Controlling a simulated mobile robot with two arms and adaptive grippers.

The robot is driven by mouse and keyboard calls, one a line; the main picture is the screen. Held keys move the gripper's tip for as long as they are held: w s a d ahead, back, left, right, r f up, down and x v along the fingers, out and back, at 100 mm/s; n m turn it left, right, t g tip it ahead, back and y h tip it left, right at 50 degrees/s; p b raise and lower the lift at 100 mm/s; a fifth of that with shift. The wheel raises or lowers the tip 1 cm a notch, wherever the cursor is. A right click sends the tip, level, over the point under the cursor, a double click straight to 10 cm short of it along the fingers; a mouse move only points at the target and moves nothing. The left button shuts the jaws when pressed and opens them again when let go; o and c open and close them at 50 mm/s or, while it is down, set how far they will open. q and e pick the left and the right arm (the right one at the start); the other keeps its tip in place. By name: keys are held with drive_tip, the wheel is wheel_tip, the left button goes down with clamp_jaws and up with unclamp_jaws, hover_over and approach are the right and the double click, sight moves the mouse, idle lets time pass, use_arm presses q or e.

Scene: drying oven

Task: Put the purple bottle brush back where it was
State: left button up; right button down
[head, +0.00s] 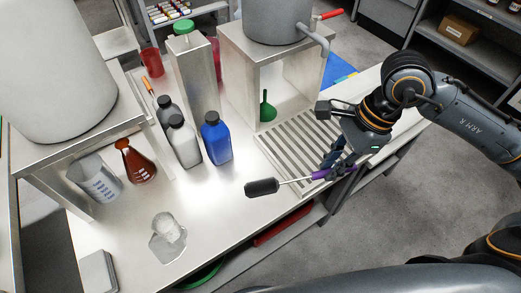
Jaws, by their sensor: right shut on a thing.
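The bottle brush (320,174) has a purple handle, a thin metal stem and a black brush head pointing left. My right gripper (338,166) is shut on the purple handle. The brush is near the front edge of the steel table (222,196), in front of a slatted drain grate (285,152). I cannot tell how far it is above the surface. The gripper covers part of the handle. My left gripper is not in view.
A blue bottle (216,138), a white bottle (185,142) and a grey bottle (167,112) stand left of the grate. An amber flask (137,163), a clear beaker (95,178) and a glass item (167,229) are further left. A steel stand (240,70) rises behind the grate.

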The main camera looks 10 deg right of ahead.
drive_tip(key=shift+w+d+m, duration=0.2)
drive_tip(key=shift+w+m, duration=0.1)
drive_tip(key=shift+w, duration=0.05)
drive_tip(key=w+d+f+p, duration=0.2)
drive_tip(key=w+f, duration=0.2)
drive_tip(key=w, duration=0.5)
hover_over(306, 155)
drive_tip(key=s, duration=0.1)
drive_tip(key=f, duration=0.4)
drive_tip(key=shift+s+d+f, duration=0.1)
drive_tip(key=shift+d+f, duration=0.05)
drive_tip(key=shift+d, duration=0.2)
drive_tip(key=shift+w+d+f, duration=0.1)
drive_tip(key=shift+w+f, duration=0.25)
drive_tip(key=shift+f, duration=0.15)
drive_tip(key=shift+w+f, duration=0.25)
wheel_tip(306, 155, down, 3)
drive_tip(key=shift+p, duration=0.5)
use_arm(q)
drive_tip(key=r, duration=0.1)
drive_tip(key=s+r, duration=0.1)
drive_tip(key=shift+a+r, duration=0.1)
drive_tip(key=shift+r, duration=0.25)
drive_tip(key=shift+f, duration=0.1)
use_arm(e)
drive_tip(key=shift+f, duration=0.1)
